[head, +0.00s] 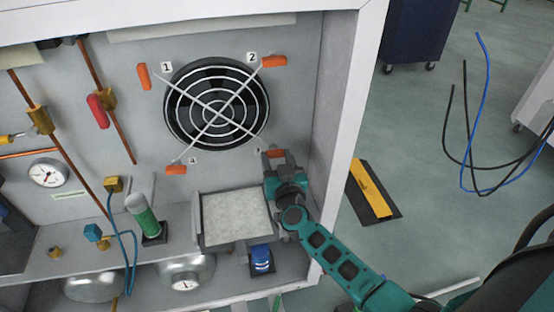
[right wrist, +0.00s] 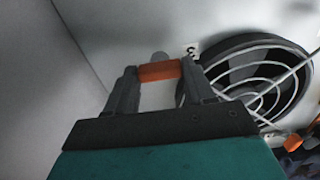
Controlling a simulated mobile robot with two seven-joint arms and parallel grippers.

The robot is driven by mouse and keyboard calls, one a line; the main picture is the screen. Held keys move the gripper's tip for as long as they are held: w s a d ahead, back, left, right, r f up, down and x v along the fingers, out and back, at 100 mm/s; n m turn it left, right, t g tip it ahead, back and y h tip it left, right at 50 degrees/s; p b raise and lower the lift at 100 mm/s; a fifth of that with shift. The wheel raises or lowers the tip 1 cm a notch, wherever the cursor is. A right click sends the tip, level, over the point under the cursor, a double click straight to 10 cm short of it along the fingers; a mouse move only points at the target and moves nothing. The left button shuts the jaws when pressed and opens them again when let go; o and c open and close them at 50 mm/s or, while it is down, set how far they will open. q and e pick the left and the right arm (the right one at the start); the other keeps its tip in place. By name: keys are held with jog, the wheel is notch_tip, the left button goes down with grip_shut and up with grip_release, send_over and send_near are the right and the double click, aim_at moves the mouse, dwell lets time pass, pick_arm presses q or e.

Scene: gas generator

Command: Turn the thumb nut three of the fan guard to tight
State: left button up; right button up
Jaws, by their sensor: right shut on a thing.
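The round black fan with its white wire fan guard (head: 217,104) is on the back panel. Thumb nut three, an orange bar (head: 275,153), is at the guard's lower right corner. My right gripper (head: 276,160) is at this nut. In the right wrist view the orange nut (right wrist: 159,71) lies between both fingers of my right gripper (right wrist: 158,84), by the label 3 (right wrist: 192,51). The fingers are shut on it. Thumb nut one (head: 143,76), two (head: 274,62) and four (head: 176,170) are orange bars at the other corners. My left gripper is not in view.
A tilted tray (head: 237,218) stands left of my right gripper, with a blue item (head: 261,259) below it. The cabinet's right wall (head: 335,130) is close to my right arm. Copper pipes, a gauge (head: 48,172) and a green-white cylinder (head: 145,217) are at left.

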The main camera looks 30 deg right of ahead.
jog(key=shift+c, duration=1.3)
jog(key=shift+m, duration=0.4)
jog(key=m, duration=0.2)
jog(key=shift+m, duration=0.4)
jog(key=m, duration=0.9)
jog(key=shift+f, duration=0.1)
jog(key=m+b, duration=0.1)
jog(key=m, duration=0.3)
jog(key=shift+m, duration=0.4)
jog(key=o, duration=1)
jog(key=shift+o, duration=0.2)
